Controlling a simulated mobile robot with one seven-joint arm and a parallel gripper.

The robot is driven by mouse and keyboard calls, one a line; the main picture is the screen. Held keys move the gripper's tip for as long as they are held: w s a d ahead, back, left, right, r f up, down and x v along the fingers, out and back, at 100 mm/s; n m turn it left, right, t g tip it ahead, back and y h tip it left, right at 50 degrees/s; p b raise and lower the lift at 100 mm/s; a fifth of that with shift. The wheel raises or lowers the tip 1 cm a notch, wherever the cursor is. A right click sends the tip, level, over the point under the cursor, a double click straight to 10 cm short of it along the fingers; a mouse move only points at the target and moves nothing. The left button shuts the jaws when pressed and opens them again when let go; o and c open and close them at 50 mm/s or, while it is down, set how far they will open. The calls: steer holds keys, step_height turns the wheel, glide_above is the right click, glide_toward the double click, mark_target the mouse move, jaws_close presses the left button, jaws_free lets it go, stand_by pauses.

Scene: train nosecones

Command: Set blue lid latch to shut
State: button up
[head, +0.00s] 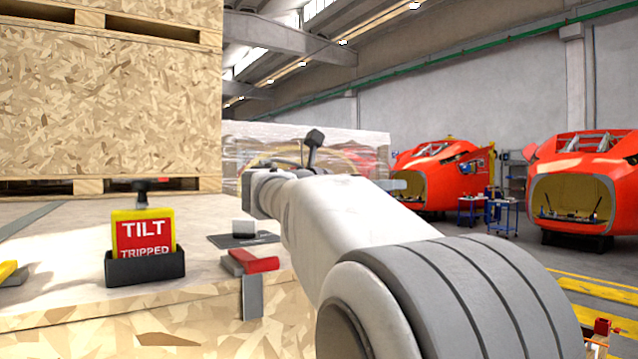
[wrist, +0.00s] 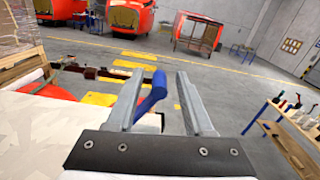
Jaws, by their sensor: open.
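The blue latch (wrist: 151,96) shows in the wrist view as a blue lever, tilted with its upper end leaning right. It appears in the gap between the two fingers of my gripper (wrist: 160,78), closer to the left finger, with clear space on its right. The fingers are apart and grip nothing. I cannot tell how deep the lever sits between them or whether it touches the left finger. Its base is partly hidden by the gripper. In the head view I cannot see the blue latch, and my arm hides the fingers.
A red latch (head: 252,264) sits on the crate's front edge beside a yellow "TILT TRIPPED" tag (head: 143,236) in a black holder. A large wooden crate (head: 110,95) stands behind on the left. A workbench (wrist: 285,140) is at right in the wrist view. Open floor (wrist: 230,82) lies beyond.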

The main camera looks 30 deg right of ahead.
steer(key=shift+w+d, duration=0.1)
steer(key=shift+d, duration=1.35)
jaws_close()
stand_by(0.3)
